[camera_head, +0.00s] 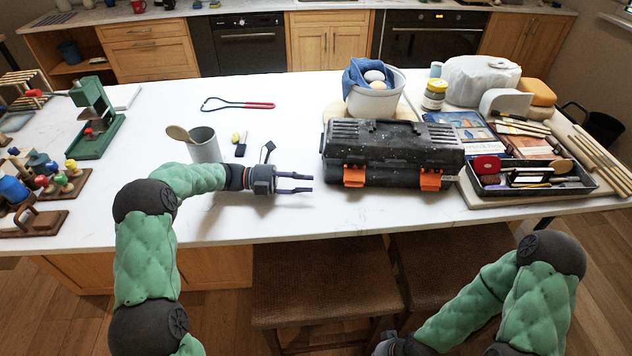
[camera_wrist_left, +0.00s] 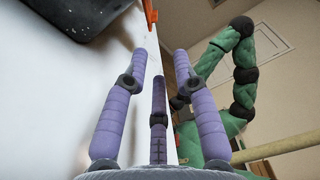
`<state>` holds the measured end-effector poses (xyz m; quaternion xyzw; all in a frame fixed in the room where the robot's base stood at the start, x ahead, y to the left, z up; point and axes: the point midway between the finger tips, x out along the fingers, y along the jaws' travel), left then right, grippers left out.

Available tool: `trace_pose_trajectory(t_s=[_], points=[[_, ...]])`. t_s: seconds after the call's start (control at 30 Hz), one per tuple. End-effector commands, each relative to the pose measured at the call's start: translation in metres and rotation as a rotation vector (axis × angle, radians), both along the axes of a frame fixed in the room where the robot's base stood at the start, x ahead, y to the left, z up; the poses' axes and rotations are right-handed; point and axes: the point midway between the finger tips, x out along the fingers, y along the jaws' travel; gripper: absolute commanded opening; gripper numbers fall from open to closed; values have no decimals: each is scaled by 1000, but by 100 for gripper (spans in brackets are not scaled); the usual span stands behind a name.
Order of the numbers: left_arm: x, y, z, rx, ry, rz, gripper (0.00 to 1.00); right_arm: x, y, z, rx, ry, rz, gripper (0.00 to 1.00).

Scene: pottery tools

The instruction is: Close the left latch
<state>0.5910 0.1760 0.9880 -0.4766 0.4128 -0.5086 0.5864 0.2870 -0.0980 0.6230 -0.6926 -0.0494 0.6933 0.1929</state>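The black toolbox (camera_head: 390,150) stands on the white table with its lid down. Its orange left latch (camera_head: 354,177) and orange right latch (camera_head: 431,181) are on the front face. Whether the left latch is fastened I cannot tell. In the left wrist view, the toolbox (camera_wrist_left: 75,14) is at the top, with an orange latch (camera_wrist_left: 150,12) jutting past its edge. My left gripper (camera_head: 312,183) is open and empty, just left of the left latch and apart from it. Its spread purple fingers (camera_wrist_left: 160,65) show in the wrist view. My right arm is low at right; its gripper fingers are out of sight.
A grey cup (camera_head: 204,145) with a wooden spoon stands behind my left forearm. A white bowl (camera_head: 374,100) with a blue cloth is behind the toolbox. A black tray (camera_head: 590,184) of tools is to its right. Stools (camera_head: 320,285) stand below the table's front edge.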

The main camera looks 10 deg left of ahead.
Motion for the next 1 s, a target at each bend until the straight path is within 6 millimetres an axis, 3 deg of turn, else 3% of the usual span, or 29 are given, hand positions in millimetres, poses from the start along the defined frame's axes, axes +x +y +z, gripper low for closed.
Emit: trace_pose_trajectory(t_s=[0.23, 0.47, 1.0], points=[[8, -8, -13, 34, -242, 1, 28, 0, 0, 1, 0, 0, 0, 0], [11, -21, -15, 44, -302, 1, 28, 0, 0, -2, 0, 0, 0, 0], [23, -105, -15, 43, -301, 1, 28, 0, 0, -20, 0, 0, 0, 0]])
